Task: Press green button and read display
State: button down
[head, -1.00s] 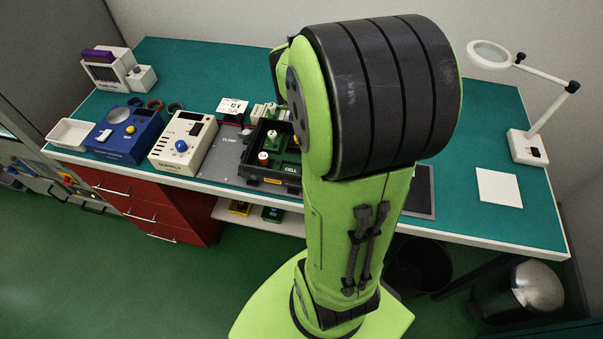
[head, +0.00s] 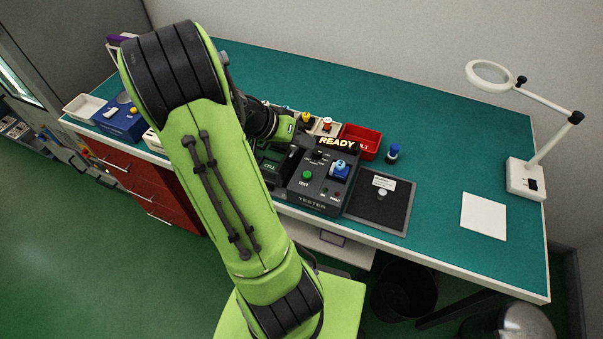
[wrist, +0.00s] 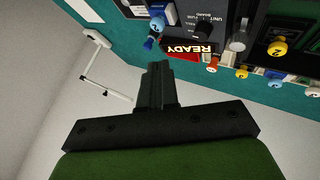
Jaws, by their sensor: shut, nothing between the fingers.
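The dark tester (head: 312,200) stands near the front edge of the bench in the head view. Its round green button (head: 307,175) is on the left of its top face, above the word TEST. The lit display (head: 337,142) at its back reads READY; it also shows upside down in the wrist view (wrist: 190,48). A blue module (head: 340,170) sits on the tester. My gripper (wrist: 157,68) is shut and empty in the wrist view. In the head view its hand is left of the display, and its fingertips are hard to make out. The green button is not identifiable in the wrist view.
A red bin (head: 361,140) stands behind the tester, with a blue-topped piece (head: 393,153) to its right. A white sheet (head: 484,216) and magnifier lamp (head: 525,180) are farther right, with clear bench between.

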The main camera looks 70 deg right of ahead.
aim_at(303, 174)
jog(key=shift+f, duration=0.1)
notch_tip(303, 174, down, 9)
jog(key=b, duration=0.7)
jog(key=shift+b, duration=0.3)
dwell(1.4)
jog(key=shift+f+b, duration=0.2)
jog(key=shift+b, duration=0.2)
jog(key=shift+f+b, duration=0.45)
dwell(0.4)
jog(key=shift+r, duration=0.15)
jog(key=shift+r+p, duration=0.65)
jog(key=shift+r, duration=0.1)
